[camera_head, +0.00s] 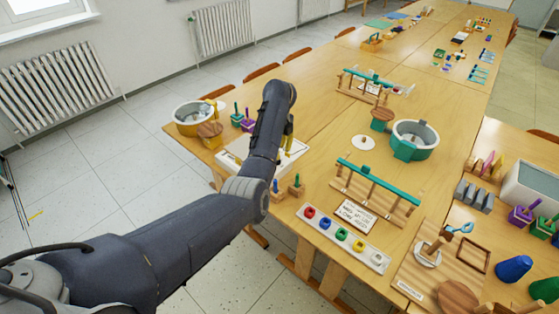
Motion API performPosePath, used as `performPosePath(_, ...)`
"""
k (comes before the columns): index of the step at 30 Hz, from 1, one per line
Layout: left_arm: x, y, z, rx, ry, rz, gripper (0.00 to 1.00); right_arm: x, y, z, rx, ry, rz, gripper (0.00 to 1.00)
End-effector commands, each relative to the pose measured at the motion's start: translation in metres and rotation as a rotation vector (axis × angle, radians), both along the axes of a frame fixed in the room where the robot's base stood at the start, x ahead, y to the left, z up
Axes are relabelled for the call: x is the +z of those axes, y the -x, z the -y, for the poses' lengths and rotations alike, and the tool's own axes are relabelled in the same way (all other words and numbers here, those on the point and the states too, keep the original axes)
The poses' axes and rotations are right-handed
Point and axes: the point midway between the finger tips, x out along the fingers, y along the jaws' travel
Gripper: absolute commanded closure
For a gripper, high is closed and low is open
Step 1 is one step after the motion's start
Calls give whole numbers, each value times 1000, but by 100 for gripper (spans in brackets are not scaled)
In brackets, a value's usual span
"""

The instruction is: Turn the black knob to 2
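My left arm comes in from the lower left and bends up over the table. The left gripper (288,132) shows only as a small dark and yellowish part behind the raised arm link, and whether it is open or shut cannot be made out. Below it lies a white board (230,160) with small marks, largely covered by my arm. I cannot make out a black knob or a figure 2; they may be hidden by the arm. My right gripper is not in view.
A white strip (318,232) with several coloured rings and a written card (355,216) lie right of my arm. Wooden blocks with pegs (296,188) stand close to the arm. A teal rack (375,190), a teal-and-white pot (414,139) and a yellow pot (192,117) stand around.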

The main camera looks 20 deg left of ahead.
Motion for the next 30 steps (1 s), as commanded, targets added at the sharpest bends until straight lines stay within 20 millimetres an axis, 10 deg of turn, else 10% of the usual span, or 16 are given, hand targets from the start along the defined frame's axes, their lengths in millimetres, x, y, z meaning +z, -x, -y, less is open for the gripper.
performPosePath(12, -46, 0, 0, 0, 0, -1, 68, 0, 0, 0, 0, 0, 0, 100)
performPosePath(30, -52, 0, 0, 1, 0, 0, 79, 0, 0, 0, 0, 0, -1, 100)
